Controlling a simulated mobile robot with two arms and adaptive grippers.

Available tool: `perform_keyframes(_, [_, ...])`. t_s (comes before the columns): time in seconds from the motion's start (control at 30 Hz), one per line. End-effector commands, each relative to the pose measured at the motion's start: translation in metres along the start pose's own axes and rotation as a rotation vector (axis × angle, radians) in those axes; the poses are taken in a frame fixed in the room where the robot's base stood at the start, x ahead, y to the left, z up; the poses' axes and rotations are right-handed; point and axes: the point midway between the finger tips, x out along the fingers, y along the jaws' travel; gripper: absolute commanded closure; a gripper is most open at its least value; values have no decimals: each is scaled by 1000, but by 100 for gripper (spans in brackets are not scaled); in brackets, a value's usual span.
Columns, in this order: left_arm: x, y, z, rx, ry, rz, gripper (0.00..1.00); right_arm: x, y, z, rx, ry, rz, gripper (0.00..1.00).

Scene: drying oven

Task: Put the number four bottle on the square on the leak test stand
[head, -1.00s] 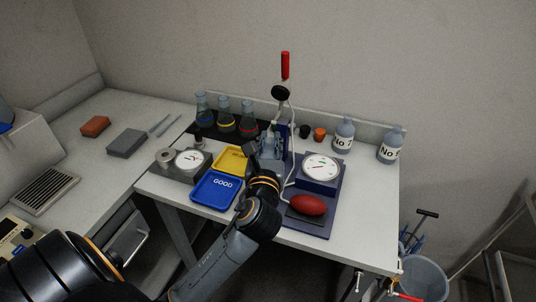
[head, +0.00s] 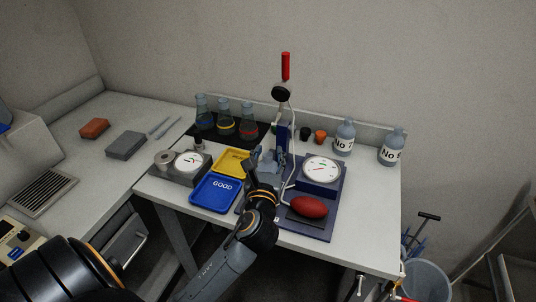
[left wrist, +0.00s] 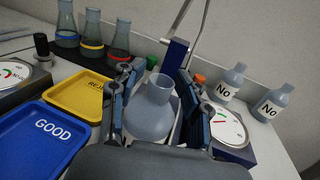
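A grey-blue bottle (left wrist: 150,112) stands upright between the fingers of my left gripper (left wrist: 155,88) in the left wrist view. Thin gaps show beside it, so the fingers look open around it. Its label is not visible, so I cannot read its number. In the head view the bottle (head: 268,165) is partly hidden by my left gripper (head: 266,164), at the left part of the blue leak test stand (head: 328,222). The square under it is hidden. The stand has a white dial (head: 321,169) and a red bulb (head: 309,207). My right gripper is not in view.
Two "No" bottles (head: 345,138) (head: 391,147) stand at the back right, near black and orange caps (head: 320,137). Blue (head: 213,192) and yellow (head: 229,162) trays lie left of the stand. Flasks (head: 226,122) stand behind. A lever with a red handle (head: 285,66) rises above the stand.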

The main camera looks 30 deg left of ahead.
Motion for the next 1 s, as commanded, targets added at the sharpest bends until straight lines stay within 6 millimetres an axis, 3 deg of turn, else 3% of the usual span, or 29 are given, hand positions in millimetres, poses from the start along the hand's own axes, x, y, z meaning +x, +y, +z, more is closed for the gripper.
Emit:
perform_keyframes(0.27, [0, 0, 3, -2, -1, 0, 56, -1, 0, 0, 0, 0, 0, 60])
perform_keyframes(0.37, [-9, -1, 2, -1, 1, -2, 56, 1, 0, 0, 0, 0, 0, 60])
perform_keyframes(0.8, [-97, 0, 1, -1, 3, -1, 56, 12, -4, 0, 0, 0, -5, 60])
perform_keyframes(1.0, [-117, 0, 2, -1, 2, 0, 56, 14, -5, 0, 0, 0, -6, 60])
